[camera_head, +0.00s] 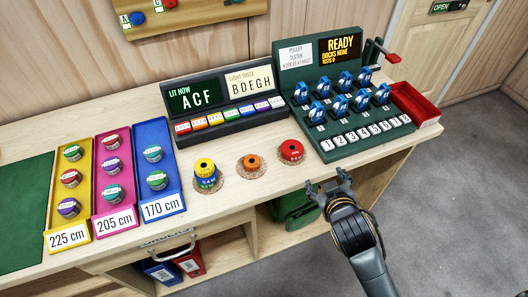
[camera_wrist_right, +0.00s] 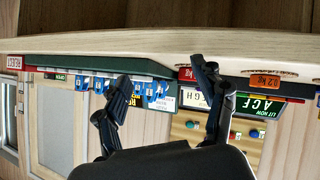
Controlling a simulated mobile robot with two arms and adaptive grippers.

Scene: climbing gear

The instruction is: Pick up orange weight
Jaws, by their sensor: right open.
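The orange weight (camera_head: 252,161) is a small disc on a round cork mat on the wooden counter, between a yellow-and-blue stack (camera_head: 206,174) and a red weight (camera_head: 291,150). In the upside-down right wrist view an orange labelled weight (camera_wrist_right: 264,81) shows at the right, beyond the fingers, with the red one (camera_wrist_right: 187,74) between the fingers. My right gripper (camera_head: 328,185) is open and empty, off the counter's front edge, right of and nearer than the orange weight; it also shows in the wrist view (camera_wrist_right: 160,72). My left gripper is not in view.
Behind the weights stand a letter panel (camera_head: 225,105) and a green pulley rack (camera_head: 345,110) with a red tray (camera_head: 415,105). Yellow, pink and blue trays (camera_head: 158,170) lie left. Counter around the orange weight is clear. An open shelf is below.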

